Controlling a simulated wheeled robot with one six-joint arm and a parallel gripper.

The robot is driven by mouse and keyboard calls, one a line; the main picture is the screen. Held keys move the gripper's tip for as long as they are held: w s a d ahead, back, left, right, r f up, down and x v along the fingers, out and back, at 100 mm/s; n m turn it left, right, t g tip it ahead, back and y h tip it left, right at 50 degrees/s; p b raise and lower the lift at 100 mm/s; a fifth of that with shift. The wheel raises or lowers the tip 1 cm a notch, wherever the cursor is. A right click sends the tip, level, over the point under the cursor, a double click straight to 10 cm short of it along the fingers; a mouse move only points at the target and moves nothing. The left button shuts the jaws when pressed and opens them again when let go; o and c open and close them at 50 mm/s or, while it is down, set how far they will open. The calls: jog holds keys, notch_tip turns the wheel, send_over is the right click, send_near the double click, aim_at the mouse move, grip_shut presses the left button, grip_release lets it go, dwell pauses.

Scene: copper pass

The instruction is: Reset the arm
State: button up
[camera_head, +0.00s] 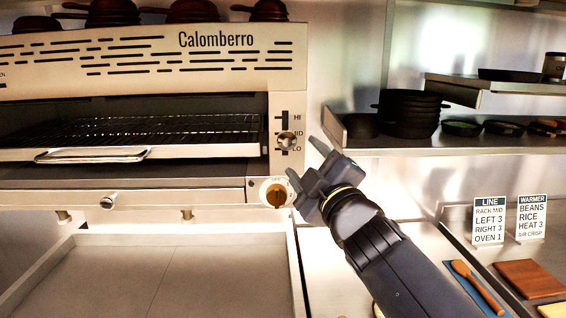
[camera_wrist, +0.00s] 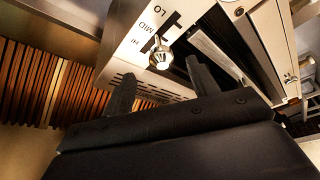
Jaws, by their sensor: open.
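My gripper (camera_head: 302,166) is open and empty in the head view, with its two fingers apart beside the right end of the Calomberro oven (camera_head: 60,58). Its fingertips are close to the rack-height knob (camera_head: 287,140) and the brown dial (camera_head: 276,194); I cannot tell whether they touch anything. In the wrist view, my gripper's dark fingers (camera_wrist: 163,88) point toward the oven's control panel, and the silver HI/MID/LO knob (camera_wrist: 161,57) shows just beyond them. The knob sits near the MID mark in the head view.
Shelves at right hold stacked dark bowls (camera_head: 410,113) and pans. Below are a LINE card (camera_head: 489,222), a WARMER card (camera_head: 531,218), a wooden spoon (camera_head: 478,286) and a brown board (camera_head: 530,279).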

aim_at(286, 143)
jog(key=p+x, duration=0.2)
jog(key=x, duration=0.7)
jog(key=shift+w+a+r, duration=0.1)
jog(key=shift+w, duration=0.1)
jog(key=shift+w+f, duration=0.1)
jog(key=shift+f, duration=0.35)
